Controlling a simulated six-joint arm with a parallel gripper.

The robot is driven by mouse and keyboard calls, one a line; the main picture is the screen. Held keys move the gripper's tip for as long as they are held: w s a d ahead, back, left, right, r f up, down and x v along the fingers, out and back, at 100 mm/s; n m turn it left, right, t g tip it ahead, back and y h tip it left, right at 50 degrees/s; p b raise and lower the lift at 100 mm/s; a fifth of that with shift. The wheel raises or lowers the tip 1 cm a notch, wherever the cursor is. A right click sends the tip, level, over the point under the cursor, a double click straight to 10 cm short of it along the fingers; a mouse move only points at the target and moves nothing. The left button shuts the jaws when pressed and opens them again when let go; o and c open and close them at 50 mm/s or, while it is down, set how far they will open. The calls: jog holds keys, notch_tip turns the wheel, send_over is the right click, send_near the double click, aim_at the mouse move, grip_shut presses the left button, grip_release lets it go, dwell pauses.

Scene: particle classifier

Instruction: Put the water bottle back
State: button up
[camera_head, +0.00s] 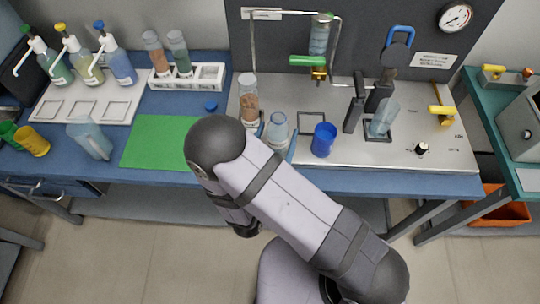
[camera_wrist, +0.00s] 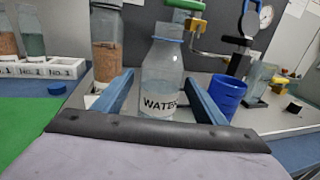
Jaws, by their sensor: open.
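The clear water bottle (camera_head: 277,131), with a blue ring at its neck, stands upright near the front left of the grey work plate. In the wrist view the bottle (camera_wrist: 162,72) shows a WATER label and looks uncapped. My gripper (camera_wrist: 159,90) is open, with one blue finger on each side of the bottle's lower body. Whether either finger touches the glass cannot be told. In the head view my arm hides most of the gripper.
A particle-filled bottle (camera_head: 249,98) stands just behind left, and a blue cup (camera_head: 323,140) just right. A small blue cap (camera_head: 210,106) lies left, behind the green mat (camera_head: 155,143). The white numbered rack (camera_head: 205,77) holds two bottles. A green-handled valve (camera_head: 307,61) hangs behind.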

aim_at(275, 141)
jog(key=shift+b+v, duration=0.7)
jog(key=shift+v, duration=2.85)
